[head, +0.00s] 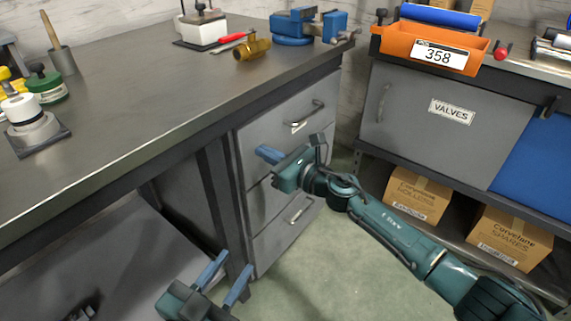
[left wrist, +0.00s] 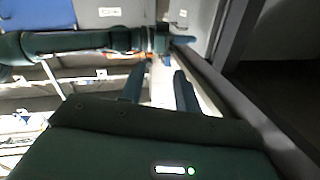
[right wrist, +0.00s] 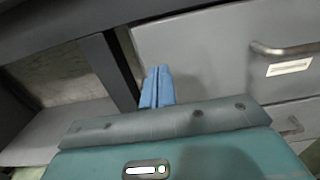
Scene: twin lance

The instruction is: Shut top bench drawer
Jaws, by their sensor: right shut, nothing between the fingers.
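The top bench drawer (head: 283,119) is the upper grey front under the right end of the bench, with a bar handle (head: 308,115) and a small label. It looks about flush with the cabinet; any small gap cannot be made out. The right wrist view shows a grey drawer front (right wrist: 205,55) and handle (right wrist: 285,48) close by. My right gripper (head: 262,152) is shut and empty near the left, lower part of the top drawer front; whether it touches is unclear. My left gripper (head: 237,261) is open and empty, low by the cabinet's foot.
Lower drawers sit beneath, partly hidden by my right gripper. The bench top (head: 150,95) carries a blue vise (head: 295,25) and a brass fitting (head: 252,48). At right stands a shelf unit with a VALVES door (head: 430,110) and cardboard boxes (head: 418,193). The floor (head: 310,265) before the drawers is clear.

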